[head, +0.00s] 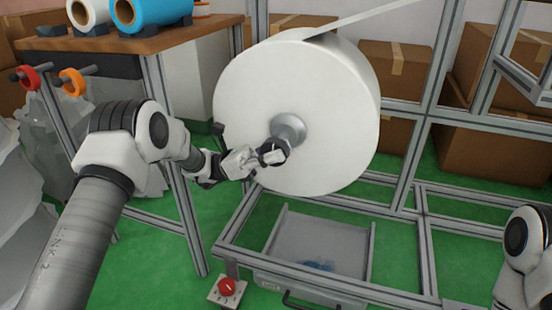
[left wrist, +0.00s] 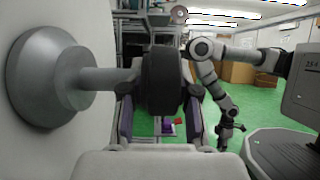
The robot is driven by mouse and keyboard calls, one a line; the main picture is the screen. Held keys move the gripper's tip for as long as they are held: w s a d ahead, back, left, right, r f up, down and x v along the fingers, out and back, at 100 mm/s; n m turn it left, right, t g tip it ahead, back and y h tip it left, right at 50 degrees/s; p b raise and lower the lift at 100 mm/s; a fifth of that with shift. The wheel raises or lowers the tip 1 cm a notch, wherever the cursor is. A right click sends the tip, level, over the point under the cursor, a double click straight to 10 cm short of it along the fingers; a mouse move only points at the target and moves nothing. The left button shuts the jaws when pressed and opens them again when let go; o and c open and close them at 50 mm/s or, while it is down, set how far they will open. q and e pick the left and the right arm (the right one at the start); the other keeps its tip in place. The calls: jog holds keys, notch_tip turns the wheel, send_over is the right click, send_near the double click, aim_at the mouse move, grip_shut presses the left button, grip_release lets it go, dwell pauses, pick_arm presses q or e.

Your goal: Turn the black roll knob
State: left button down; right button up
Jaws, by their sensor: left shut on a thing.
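The large white roll (head: 300,95) hangs on a grey hub and shaft (head: 289,128) in the metal frame. The black roll knob (left wrist: 162,80) is on the end of this shaft. My left gripper (head: 268,154) is at the knob in front of the roll. In the left wrist view its fingers (left wrist: 160,112) stand on either side of the knob, shut on it. In the head view the gripper hides much of the knob. My right gripper (left wrist: 231,131) shows small in the left wrist view, away from the roll; its finger opening is unclear.
A grey tray (head: 320,240) sits low in the frame below the roll. A red button (head: 227,287) is at the frame's front. A wooden table (head: 140,40) with blue and white rolls stands at left. Cardboard boxes (head: 490,155) are behind. Green floor shows between.

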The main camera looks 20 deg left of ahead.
aim_at(274, 141)
pick_arm(q)
jog(key=shift+s+f, duration=0.1)
jog(key=shift+s, duration=0.05)
jog(key=c, duration=1.1)
grip_release()
jog(key=shift+o, duration=0.9)
jog(key=shift+s, duration=0.1)
jog(key=shift+r, duration=0.25)
notch_tip(274, 141, up, 10)
jog(key=shift+f, duration=0.1)
